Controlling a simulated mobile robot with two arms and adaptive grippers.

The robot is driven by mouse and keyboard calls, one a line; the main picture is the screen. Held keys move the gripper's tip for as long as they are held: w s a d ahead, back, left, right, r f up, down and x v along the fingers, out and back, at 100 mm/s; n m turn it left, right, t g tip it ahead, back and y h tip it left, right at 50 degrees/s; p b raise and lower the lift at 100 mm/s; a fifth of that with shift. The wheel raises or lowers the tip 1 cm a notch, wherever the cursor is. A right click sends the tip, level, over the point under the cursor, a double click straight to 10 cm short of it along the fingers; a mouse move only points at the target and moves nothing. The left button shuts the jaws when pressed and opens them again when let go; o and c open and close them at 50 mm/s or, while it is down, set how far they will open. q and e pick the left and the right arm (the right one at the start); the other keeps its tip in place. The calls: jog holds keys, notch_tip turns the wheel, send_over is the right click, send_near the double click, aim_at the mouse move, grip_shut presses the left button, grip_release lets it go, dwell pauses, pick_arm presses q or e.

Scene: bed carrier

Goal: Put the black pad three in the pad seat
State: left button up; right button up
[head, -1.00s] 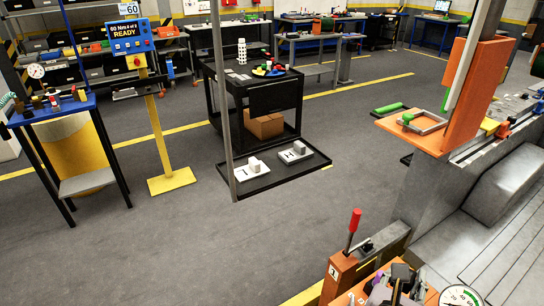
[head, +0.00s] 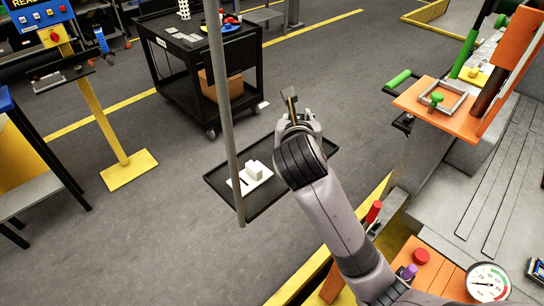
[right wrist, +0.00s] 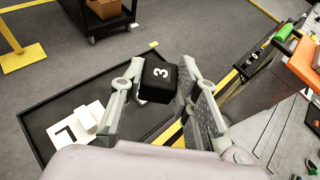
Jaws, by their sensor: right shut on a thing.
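The black pad three (right wrist: 158,81) is a small dark block with a white 3 on its face. My right gripper (right wrist: 155,90) is shut on it, one finger at each side, in the right wrist view. In the head view my right gripper (head: 292,115) holds the pad (head: 289,98) up in front of the low black tray (head: 224,178). An orange shelf (head: 409,101) at the right carries a square metal frame (head: 455,112) with a green knob; I cannot tell whether this is the pad seat. My left gripper is not in view.
A white plate with a pale block (head: 254,172) lies on the tray. A black cart (head: 180,68) is behind. A gauge (head: 487,283) and red knob (head: 421,256) are at lower right.

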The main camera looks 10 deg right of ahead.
jog(key=shift+w+a+r, duration=0.1)
jog(key=shift+w+r, duration=0.7)
jog(key=shift+y, duration=0.3)
notch_tip(320, 180, down, 20)
jog(key=shift+r, duration=0.25)
jog(key=o, duration=0.8)
jog(key=shift+f, duration=0.1)
